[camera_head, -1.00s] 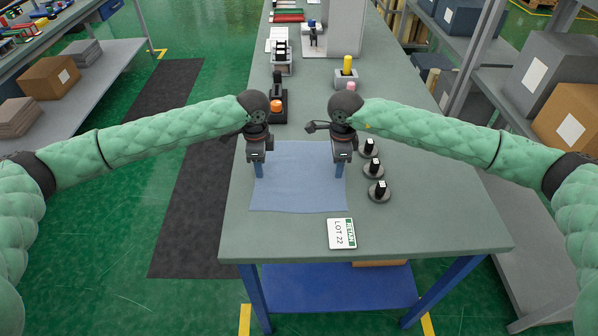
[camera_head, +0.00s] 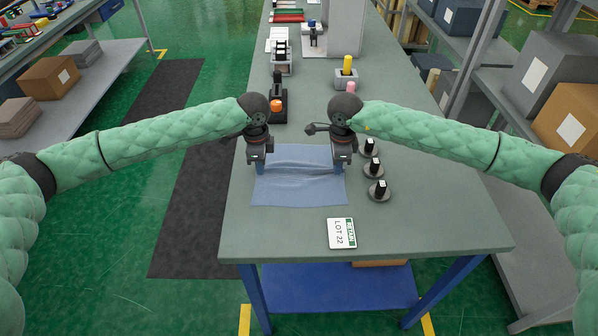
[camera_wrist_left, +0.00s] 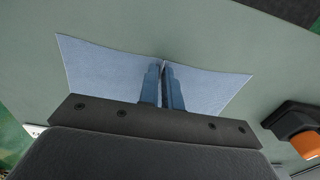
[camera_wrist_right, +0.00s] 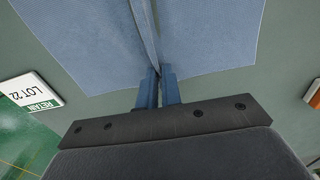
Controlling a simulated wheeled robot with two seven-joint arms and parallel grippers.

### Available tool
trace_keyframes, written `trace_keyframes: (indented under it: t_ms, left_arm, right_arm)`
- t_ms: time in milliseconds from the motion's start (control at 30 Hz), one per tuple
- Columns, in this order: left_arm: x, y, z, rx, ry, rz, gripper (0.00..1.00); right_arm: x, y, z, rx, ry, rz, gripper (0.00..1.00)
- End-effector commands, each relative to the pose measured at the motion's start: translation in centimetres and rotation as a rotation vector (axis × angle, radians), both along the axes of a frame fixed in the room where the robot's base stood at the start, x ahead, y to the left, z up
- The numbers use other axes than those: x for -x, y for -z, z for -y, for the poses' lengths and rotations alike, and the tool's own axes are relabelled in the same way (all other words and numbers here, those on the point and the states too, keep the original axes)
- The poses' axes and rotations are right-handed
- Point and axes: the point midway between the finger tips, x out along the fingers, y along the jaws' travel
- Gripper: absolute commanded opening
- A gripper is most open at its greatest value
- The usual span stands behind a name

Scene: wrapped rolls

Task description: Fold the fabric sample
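The light blue fabric sample (camera_head: 298,192) lies on the grey-green table, with a raised crease running across it between my two grippers. My left gripper (camera_head: 258,168) is shut on the sample's left side. In the left wrist view its blue fingers (camera_wrist_left: 165,70) are close together, with a fold of the sample (camera_wrist_left: 105,68) between them. My right gripper (camera_head: 341,168) is shut on the sample's right side. In the right wrist view a ridge of cloth (camera_wrist_right: 88,40) runs up from between its fingers (camera_wrist_right: 158,75). The pinched cloth is partly hidden by the fingers.
A LOT 22 card (camera_head: 342,233) lies in front of the sample. Several black-knobbed round weights (camera_head: 379,191) stand to its right. A black device with an orange top (camera_head: 277,105) stands behind, on the left. The table's front is mostly clear.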

Motion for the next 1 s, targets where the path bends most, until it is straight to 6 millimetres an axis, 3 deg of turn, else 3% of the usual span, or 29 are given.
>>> trace_keyframes:
  t_ms: [567, 1000]
  left_arm:
    - [0.0, -0.2, 0.0, 0.000, 0.000, 0.000, 0.00]
    - [0.0, -2.8, 0.0, 0.000, 0.000, 0.000, 0.00]
  right_arm:
    - [0.0, -0.1, 0.0, 0.001, 0.000, -0.001, 0.00]
    - [0.0, -2.7, 0.0, 0.000, 0.000, 0.000, 0.00]
